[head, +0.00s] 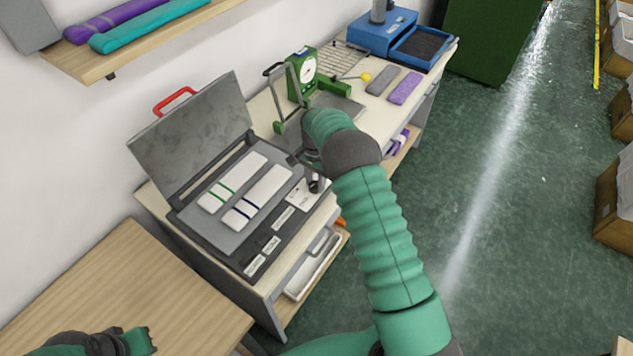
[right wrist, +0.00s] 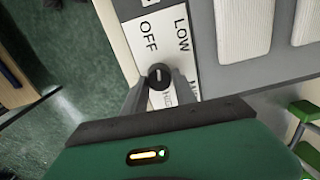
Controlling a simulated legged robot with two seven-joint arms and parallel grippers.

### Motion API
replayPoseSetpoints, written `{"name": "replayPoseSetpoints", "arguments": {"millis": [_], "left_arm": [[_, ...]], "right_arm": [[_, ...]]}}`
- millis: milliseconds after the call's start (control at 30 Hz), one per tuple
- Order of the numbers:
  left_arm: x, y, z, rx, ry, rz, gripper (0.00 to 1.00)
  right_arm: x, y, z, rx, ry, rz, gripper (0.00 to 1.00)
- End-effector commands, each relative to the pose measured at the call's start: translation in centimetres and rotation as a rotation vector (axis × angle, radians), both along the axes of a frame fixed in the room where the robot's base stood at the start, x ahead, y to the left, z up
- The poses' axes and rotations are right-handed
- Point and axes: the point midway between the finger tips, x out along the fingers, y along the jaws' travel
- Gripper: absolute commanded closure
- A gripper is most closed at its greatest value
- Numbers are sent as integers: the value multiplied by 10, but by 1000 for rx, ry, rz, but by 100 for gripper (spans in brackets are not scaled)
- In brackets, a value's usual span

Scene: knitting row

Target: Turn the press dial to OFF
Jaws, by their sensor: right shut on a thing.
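The press (head: 250,225) stands on the bench in the head view with its grey lid (head: 190,130) raised. Its black dial (head: 316,185) is at the press's right corner, on a white label plate. In the right wrist view the dial (right wrist: 160,76) shows a short pale mark, beside the words OFF (right wrist: 148,38) and LOW (right wrist: 182,36); other lettering is partly hidden by the fingers. My right gripper (right wrist: 160,84) is shut on the dial, one finger on each side. My left gripper (head: 140,342) is at the lower left, away from the press; its jaw opening is unclear.
Two pale knitted strips (head: 232,182) lie on the press bed. A green device with a round gauge (head: 308,68) stands behind my right arm. A blue box (head: 382,32) is at the back.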

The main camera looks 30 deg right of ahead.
Motion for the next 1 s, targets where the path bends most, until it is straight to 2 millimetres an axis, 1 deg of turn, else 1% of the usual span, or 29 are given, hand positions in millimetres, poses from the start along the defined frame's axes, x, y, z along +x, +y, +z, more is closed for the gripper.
{"name": "replayPoseSetpoints", "arguments": {"millis": [33, 600, 800, 1000], "left_arm": [[0, 0, -1, 0, 0, 0, 100], [0, 0, -6, 0, 0, 0, 100], [0, 0, -6, 0, 0, 0, 100], [0, 0, -6, 0, 0, 0, 100]], "right_arm": [[-2, 6, -3, 12, 7, 41, 100], [-1, 5, -3, 11, 2, 568, 100], [0, 3, -2, 9, -3, 708, 100], [1, 1, -2, 5, -4, 800, 100]]}}
